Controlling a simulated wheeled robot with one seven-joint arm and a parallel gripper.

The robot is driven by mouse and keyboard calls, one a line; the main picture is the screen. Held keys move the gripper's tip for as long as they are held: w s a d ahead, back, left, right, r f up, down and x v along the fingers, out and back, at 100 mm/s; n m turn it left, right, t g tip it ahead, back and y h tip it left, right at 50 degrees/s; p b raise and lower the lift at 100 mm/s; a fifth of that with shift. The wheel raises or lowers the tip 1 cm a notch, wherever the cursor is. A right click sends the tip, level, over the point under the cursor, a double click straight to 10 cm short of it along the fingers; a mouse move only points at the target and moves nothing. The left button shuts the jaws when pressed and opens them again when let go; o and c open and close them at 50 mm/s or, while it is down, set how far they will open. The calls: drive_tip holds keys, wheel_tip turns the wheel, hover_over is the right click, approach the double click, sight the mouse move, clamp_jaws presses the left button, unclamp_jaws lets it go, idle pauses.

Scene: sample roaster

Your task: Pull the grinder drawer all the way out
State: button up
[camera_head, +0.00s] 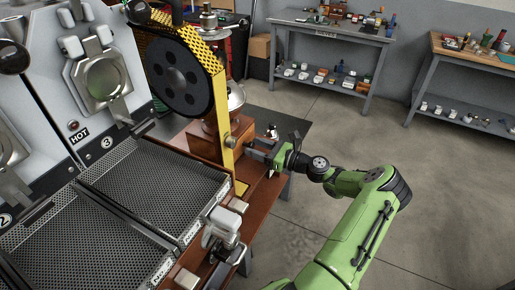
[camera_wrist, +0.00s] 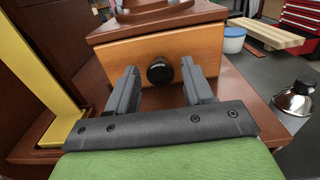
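The grinder drawer (camera_wrist: 197,47) is an orange-brown wooden front with a round black knob (camera_wrist: 159,71), seen in the wrist view. It looks closed in the grinder's wooden base (camera_head: 204,142). My gripper (camera_wrist: 160,88) is open, its two dark fingers spread to the left and right of the knob, with space between each finger and the knob. Whether the fingertips reach as far as the knob is hard to tell. In the head view my gripper (camera_head: 262,150) points left at the base; the yellow upright hides part of the drawer side there.
A yellow upright (camera_head: 229,125) with a black wheel (camera_head: 183,75) stands close beside the grinder. Mesh cooling trays (camera_head: 160,180) lie to the left. In the wrist view, a metal-topped jar (camera_wrist: 296,100) stands at the right. Open floor (camera_head: 440,190) lies right of the bench.

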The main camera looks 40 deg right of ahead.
clamp_jaws()
drive_tip(key=p+v, duration=0.3)
drive_tip(key=v, duration=0.9)
drive_tip(key=shift+p, duration=0.3)
drive_tip(key=shift+o, duration=1)
unclamp_jaws()
drive_tip(key=shift+s, duration=0.1)
drive_tip(key=v, duration=1.5)
drive_tip(key=shift+s, duration=0.3)
drive_tip(key=shift+r, duration=0.1)
